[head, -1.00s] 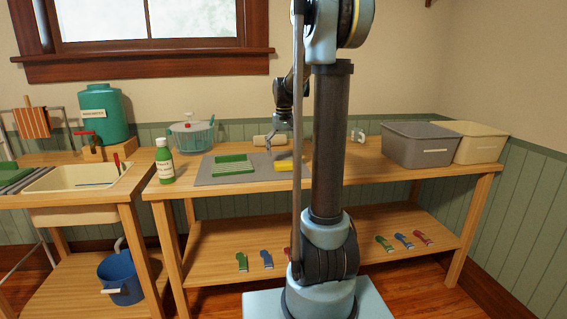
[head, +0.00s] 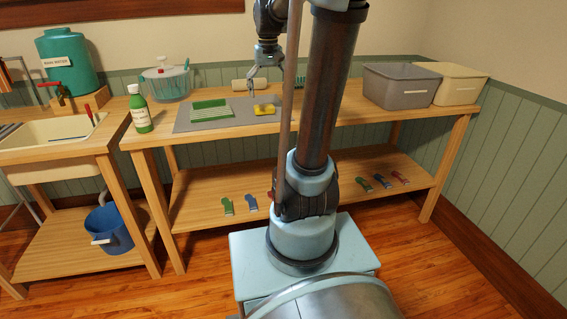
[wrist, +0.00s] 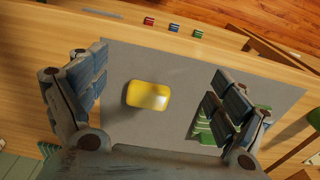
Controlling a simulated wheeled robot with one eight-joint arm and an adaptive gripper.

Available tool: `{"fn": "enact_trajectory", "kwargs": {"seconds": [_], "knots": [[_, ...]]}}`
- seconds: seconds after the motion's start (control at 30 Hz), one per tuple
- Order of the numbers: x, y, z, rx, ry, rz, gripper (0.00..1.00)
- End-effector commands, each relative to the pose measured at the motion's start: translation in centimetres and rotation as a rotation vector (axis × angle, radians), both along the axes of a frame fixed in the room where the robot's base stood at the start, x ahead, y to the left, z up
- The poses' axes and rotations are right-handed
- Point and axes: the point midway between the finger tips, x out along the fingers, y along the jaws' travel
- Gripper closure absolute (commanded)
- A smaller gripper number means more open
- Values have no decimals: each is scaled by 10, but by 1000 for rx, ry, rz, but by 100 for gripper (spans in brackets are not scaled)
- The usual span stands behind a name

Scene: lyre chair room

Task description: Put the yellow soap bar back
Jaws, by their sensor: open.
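The yellow soap bar (head: 264,109) lies flat on the grey mat (head: 186,125) on the wooden bench. In the wrist view the soap bar (wrist: 148,94) shows whole, between my spread fingers and nearer the left pair. My gripper (head: 266,75) hangs above the soap, open and empty, clear of the mat. In the wrist view my gripper (wrist: 156,88) has its fingers wide apart. A green and pale ribbed piece (head: 211,110) lies on the mat left of the soap. In the wrist view it is partly hidden behind the right fingers.
A green bottle (head: 140,110), a lidded pot (head: 167,82) and a pale roller (head: 250,84) stand around the mat. A grey bin (head: 400,88) and a cream bin (head: 459,86) stand at the right. Coloured clips (head: 251,204) lie on the lower shelf.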

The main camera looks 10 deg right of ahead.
Motion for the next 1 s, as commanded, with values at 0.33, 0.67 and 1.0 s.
{"fn": "enact_trajectory", "kwargs": {"seconds": [0.33,0.67,1.0], "knots": [[-102,0,-44,-1,-51,6,9],[-183,0,-107,-2,-102,11,9],[-234,0,-166,-2,-138,15,9]]}}
